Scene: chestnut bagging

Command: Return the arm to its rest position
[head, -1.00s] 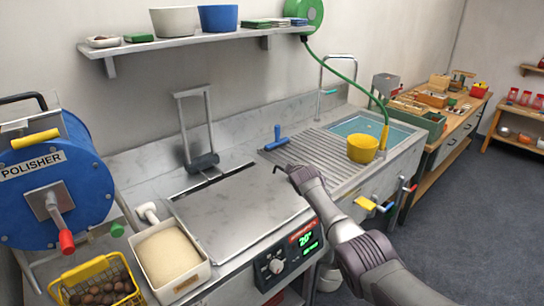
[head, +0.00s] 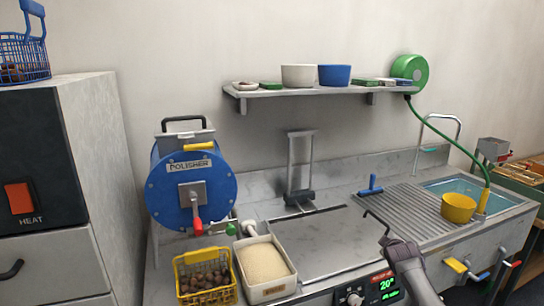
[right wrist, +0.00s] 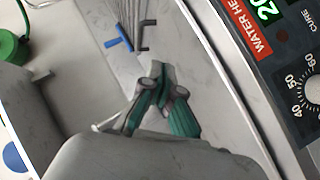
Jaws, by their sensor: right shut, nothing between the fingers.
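My right gripper (head: 384,243) shows at the lower right of the head view, close to the front edge of the steel lid (head: 325,240) of the water heater. In the right wrist view its two fingers (right wrist: 158,72) meet at the tips, with nothing between them. The black handle (head: 376,220) of the lid is just beyond the fingertips; in the right wrist view it (right wrist: 142,36) stands apart from them. My left gripper is in neither view.
A control panel (head: 365,290) reads 20°. A white bin of grain (head: 292,268) and a yellow basket of chestnuts (head: 178,270) stand left of the lid. A blue polisher (head: 160,205), a blue squeegee (head: 370,187), a yellow cup (head: 458,208) and a sink (head: 510,195) are around.

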